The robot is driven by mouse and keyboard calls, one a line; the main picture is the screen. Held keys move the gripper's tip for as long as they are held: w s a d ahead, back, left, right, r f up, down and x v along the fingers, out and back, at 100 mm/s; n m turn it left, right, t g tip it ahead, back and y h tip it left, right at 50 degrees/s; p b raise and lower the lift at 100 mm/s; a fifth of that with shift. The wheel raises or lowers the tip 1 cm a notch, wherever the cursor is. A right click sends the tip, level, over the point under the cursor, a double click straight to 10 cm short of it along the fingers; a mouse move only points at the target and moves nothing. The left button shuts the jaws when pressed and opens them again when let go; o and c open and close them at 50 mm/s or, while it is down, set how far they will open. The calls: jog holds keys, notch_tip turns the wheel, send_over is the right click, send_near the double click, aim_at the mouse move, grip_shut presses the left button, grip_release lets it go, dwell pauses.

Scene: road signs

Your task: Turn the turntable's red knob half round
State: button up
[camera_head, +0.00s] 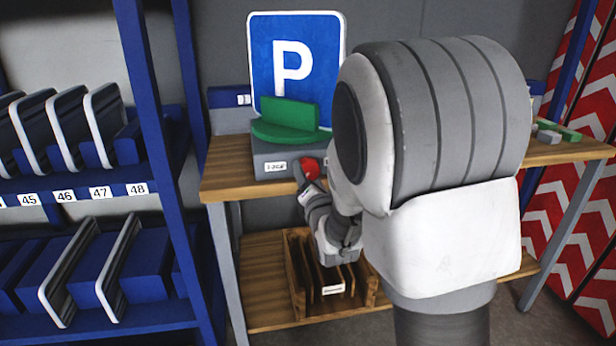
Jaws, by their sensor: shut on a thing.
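The turntable (262,161) stands on the wooden bench, a grey base box with a green round plate and a green upright block (290,113) on top. A blue parking sign (293,50) with a white P stands upright at the green block. The red knob (311,168) is at the front right of the grey base. My gripper (304,178) is at the knob and shut on it. My arm hides most of the gripper and the right part of the turntable.
The wooden bench top (228,168) is clear left of the turntable. A wooden slotted rack (298,272) stands on the lower shelf under my arm. A blue shelf with numbered slots (80,190) is at the left. Small grey and green pieces (557,130) lie at the bench's right end.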

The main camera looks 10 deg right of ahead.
jog(key=n, duration=0.4)
jog(key=shift+d+n, duration=0.1)
jog(key=shift+n, duration=0.2)
jog(key=n, duration=0.4)
jog(key=shift+d, duration=0.1)
jog(key=shift+n+p, duration=0.3)
jog(key=o, duration=1.4)
jog(key=shift+c, duration=0.2)
jog(key=shift+s+f, duration=0.1)
